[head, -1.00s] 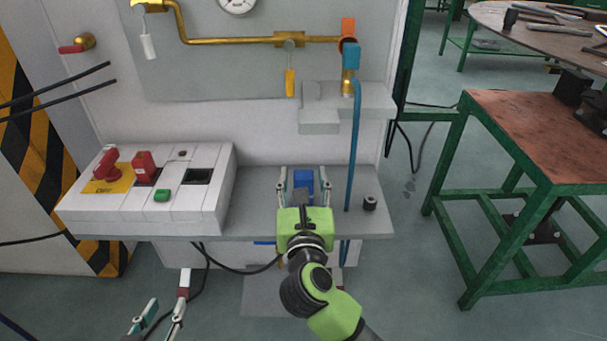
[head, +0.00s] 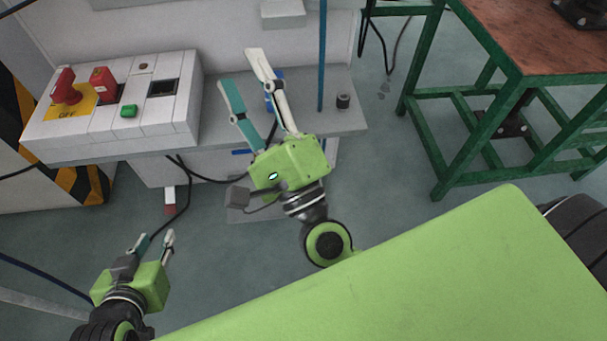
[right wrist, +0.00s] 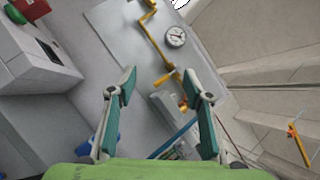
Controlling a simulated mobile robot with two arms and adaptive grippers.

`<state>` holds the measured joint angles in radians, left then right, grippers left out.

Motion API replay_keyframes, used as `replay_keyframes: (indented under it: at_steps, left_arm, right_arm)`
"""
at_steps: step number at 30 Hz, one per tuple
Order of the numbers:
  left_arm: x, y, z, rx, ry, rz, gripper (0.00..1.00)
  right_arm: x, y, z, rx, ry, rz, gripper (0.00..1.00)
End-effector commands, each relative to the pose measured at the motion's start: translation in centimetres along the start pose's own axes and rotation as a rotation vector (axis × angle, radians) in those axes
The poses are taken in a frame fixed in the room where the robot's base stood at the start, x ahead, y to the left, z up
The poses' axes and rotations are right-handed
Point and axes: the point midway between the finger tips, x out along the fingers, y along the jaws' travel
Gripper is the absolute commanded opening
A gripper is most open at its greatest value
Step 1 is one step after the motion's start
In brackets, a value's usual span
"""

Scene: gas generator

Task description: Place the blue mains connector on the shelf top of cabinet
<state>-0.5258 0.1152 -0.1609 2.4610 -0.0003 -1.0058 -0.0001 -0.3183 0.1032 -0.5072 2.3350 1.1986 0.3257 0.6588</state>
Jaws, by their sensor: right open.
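The blue mains connector (head: 268,102) is on the grey shelf top (head: 345,118) of the cabinet, mostly hidden behind my right gripper's fingers in the head view. A blue piece at the left finger in the right wrist view (right wrist: 112,142) looks like the same connector, partly covered. My right gripper (head: 240,70) is open, above the front of the shelf, with its fingers pointing toward the cabinet; nothing shows between its fingertips (right wrist: 168,82). My left gripper (head: 156,238) is open and empty, low in front of the cabinet at the lower left.
A white switch box (head: 165,118) with a red rotary switch (head: 65,88) fills the shelf's left part. A blue pipe (head: 322,60) rises at the right, near a small dark knob (head: 343,101). A green-framed table (head: 480,120) stands right. A black cable hangs below the shelf.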

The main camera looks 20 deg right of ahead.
Motion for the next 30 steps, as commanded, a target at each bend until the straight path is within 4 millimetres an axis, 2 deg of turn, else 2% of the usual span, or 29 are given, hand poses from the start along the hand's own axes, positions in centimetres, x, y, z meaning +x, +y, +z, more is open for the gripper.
replay_keyframes:
  at_steps: [1, 3, 5, 6, 8, 9, 13, 15, 19, 22, 30]
  left_arm:
    - [0.0, 0.0, 0.0, 0.000, 0.000, 0.000, 0.29]
    - [0.0, 0.0, 0.0, 0.000, 0.000, 0.000, 0.29]
    - [0.0, 0.0, 0.0, 0.000, 0.001, 0.000, 0.29]
    - [0.0, 0.0, 0.0, 0.000, 0.001, 0.000, 0.29]
    - [0.0, 0.0, 0.0, 0.000, 0.001, 0.000, 0.29]
    - [0.0, 0.0, 0.0, 0.000, 0.001, 0.000, 0.29]
    - [0.0, 0.0, 0.0, 0.000, 0.002, 0.000, 0.29]
    - [0.0, 0.0, -0.1, 0.000, 0.002, 0.000, 0.29]
    - [0.0, 0.0, -0.1, 0.000, 0.002, 0.001, 0.29]
    - [0.0, 0.0, -0.1, 0.000, 0.003, 0.001, 0.29]
    - [0.0, 0.1, -0.1, 0.000, 0.003, 0.001, 0.29]
  right_arm:
    - [-0.4, 0.9, 1.3, -0.184, -0.086, 0.047, 0.46]
    - [-1.4, 3.2, 2.6, -0.465, -0.210, 0.133, 0.46]
    - [-2.8, 5.9, 2.6, -0.704, -0.309, 0.226, 0.46]
    - [-3.9, 7.8, 1.9, -0.863, -0.371, 0.299, 0.46]
    - [-5.9, 10.7, -0.1, -1.091, -0.458, 0.423, 0.46]
    - [-7.4, 12.2, -1.9, -1.230, -0.512, 0.512, 0.46]
    - [-12.5, 15.1, -8.9, -1.583, -0.650, 0.809, 0.46]
    - [-14.8, 15.4, -12.2, -1.704, -0.701, 0.945, 0.46]
    - [-17.5, 15.0, -15.8, -1.818, -0.754, 1.106, 0.46]
    - [-18.2, 14.8, -16.8, -1.844, -0.766, 1.149, 0.46]
    - [-18.2, 14.8, -16.8, -1.843, -0.767, 1.150, 0.46]
